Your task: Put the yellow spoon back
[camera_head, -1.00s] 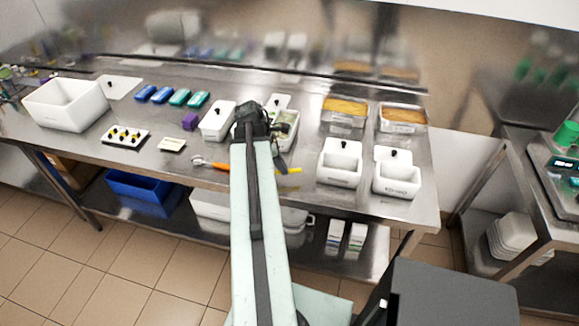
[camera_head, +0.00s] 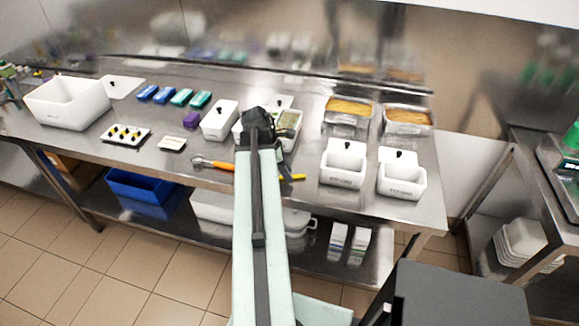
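A yellow handle (camera_head: 293,177), likely the yellow spoon's, lies near the table's front edge, just right of my arm. The rest of it is hidden behind the arm. My gripper (camera_head: 257,119) is at the far end of the arm, over the table by the white containers. I see it from behind, so its fingers and anything between them are hidden. An orange-handled spoon (camera_head: 212,164) lies left of the arm. An open white container with greenish contents (camera_head: 287,124) stands just right of my gripper, partly hidden by it.

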